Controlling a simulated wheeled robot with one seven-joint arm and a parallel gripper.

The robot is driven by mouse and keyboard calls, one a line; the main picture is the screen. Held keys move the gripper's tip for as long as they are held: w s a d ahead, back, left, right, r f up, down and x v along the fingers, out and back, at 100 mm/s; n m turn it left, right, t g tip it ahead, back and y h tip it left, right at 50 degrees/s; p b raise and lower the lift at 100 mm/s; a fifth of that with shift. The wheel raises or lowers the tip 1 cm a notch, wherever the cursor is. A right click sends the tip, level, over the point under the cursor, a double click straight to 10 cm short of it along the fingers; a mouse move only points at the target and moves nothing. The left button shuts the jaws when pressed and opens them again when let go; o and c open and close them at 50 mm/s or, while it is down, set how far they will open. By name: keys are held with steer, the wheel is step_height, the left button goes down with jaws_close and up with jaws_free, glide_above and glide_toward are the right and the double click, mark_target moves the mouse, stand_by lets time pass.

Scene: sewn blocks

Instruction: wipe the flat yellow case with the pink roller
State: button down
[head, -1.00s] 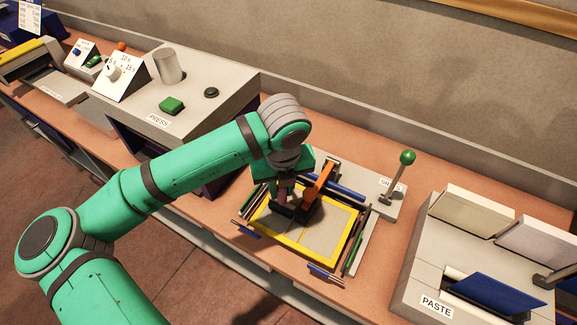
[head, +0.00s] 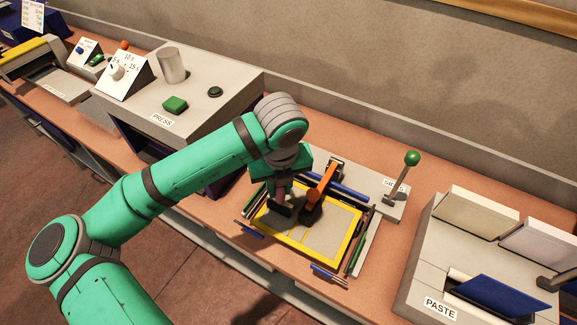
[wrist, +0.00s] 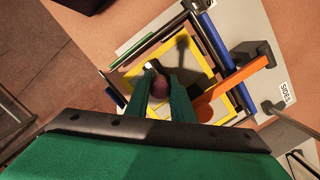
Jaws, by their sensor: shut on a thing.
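The flat yellow case (head: 328,226) lies open on the bench, a yellow border around grey panels. It also shows in the wrist view (wrist: 190,62). My gripper (head: 281,196) is over the left part of the case, pointing down. In the wrist view its green fingers (wrist: 164,90) are shut on the pink roller (wrist: 159,87), of which a dull pink rounded end shows between them. A dark piece below my gripper is low over the panels; I cannot tell if it touches them.
An orange arm (head: 322,188) reaches over the case just right of my gripper. Blue and green bars line the case's edges. A green-knobbed lever (head: 411,160) stands at right. The press (head: 205,100) is at left, the paste station (head: 415,275) at right.

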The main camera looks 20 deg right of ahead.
steer(key=shift+s+d+r, duration=0.1)
steer(key=shift+s+d, duration=0.5)
steer(key=shift+s, duration=0.25)
steer(key=r, duration=0.6)
steer(key=shift+w+r, duration=0.4)
steer(key=shift+s+a+r, duration=0.1)
steer(key=shift+a+r, duration=0.05)
steer(key=shift+r, duration=0.35)
steer(key=shift+s, duration=0.1)
